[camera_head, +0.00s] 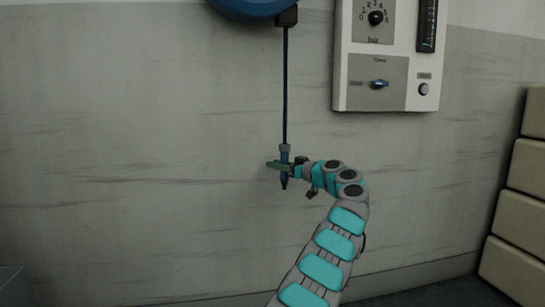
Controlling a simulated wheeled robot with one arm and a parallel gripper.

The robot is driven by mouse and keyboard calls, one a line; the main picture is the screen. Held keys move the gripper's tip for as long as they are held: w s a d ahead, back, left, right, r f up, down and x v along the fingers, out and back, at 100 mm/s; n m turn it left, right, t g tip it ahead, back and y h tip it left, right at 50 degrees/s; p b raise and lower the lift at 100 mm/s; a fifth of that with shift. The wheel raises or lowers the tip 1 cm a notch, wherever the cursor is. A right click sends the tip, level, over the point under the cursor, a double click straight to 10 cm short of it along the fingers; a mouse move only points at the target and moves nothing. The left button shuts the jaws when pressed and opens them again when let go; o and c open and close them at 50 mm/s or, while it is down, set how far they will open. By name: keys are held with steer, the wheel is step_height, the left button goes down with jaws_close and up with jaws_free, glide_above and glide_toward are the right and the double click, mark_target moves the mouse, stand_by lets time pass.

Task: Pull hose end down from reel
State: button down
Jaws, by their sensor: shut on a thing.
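The blue reel (253,8) is at the top edge, mostly cut off by the frame. A thin dark hose (285,90) hangs straight down from the black outlet at the reel's right side. The hose end (284,184), a blue fitting with a grey collar and dark tip, hangs upright well below the reel. My gripper (281,165) comes in from the right and is shut on the hose end. The fingers cover part of the fitting's middle.
A white control panel (350,93) with a dial, a blue switch and a gauge is on the wall at upper right. Stacked beige blocks (523,220) stand at the right edge. A grey box-like edge (10,285) shows at lower left. The wall around the hose is clear.

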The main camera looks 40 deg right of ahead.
steer(key=shift+f, duration=0.4)
steer(key=c, duration=0.6)
jaws_free()
steer(key=shift+o, duration=0.2)
steer(key=s+d, duration=0.1)
steer(key=s, duration=0.6)
steer(key=shift+s, duration=0.4)
